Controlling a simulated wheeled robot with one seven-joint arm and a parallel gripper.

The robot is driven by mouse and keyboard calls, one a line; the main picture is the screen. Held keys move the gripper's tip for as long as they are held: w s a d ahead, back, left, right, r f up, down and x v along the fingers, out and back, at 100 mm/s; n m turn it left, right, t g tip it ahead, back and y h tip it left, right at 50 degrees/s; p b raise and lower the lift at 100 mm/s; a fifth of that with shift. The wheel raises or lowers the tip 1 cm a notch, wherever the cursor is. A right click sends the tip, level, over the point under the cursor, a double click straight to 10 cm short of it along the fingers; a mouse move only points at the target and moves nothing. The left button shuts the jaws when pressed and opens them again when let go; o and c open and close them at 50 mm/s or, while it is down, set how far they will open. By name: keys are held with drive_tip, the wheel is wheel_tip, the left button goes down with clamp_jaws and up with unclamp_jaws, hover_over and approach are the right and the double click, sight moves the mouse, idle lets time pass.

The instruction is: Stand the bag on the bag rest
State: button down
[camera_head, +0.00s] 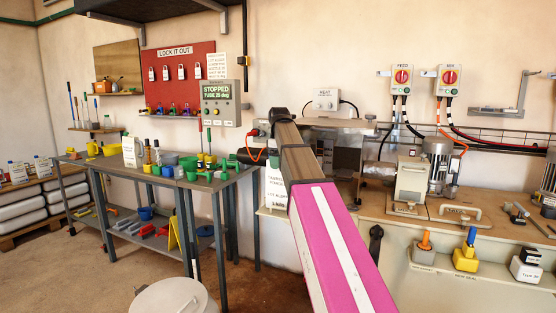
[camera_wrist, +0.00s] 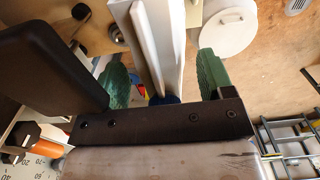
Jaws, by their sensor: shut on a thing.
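My gripper (camera_wrist: 163,84) shows in the wrist view, with a green pad on each side and a dark crossbar below. It is shut on a long white, flat-sided thing with a raised fold, which I take to be the bag (camera_wrist: 172,50). The bag runs up between the pads and out of the top of the picture; its far end is out of view. In the head view my own magenta and brown arm reaches across the middle, and the gripper and bag cannot be made out there. I cannot pick out the bag rest with certainty in either view.
A steel bench (camera_head: 205,188) with cups and bottles stands at left. The right-hand worktop (camera_head: 435,208) carries a motor (camera_head: 440,165). Orange and blue handles (camera_head: 470,237) stand below it. A white lidded drum (camera_head: 175,296) is on the floor; it also shows in the wrist view (camera_wrist: 228,35).

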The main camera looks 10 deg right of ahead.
idle(0.3)
unclamp_jaws()
drive_tip(key=shift+f, duration=0.1)
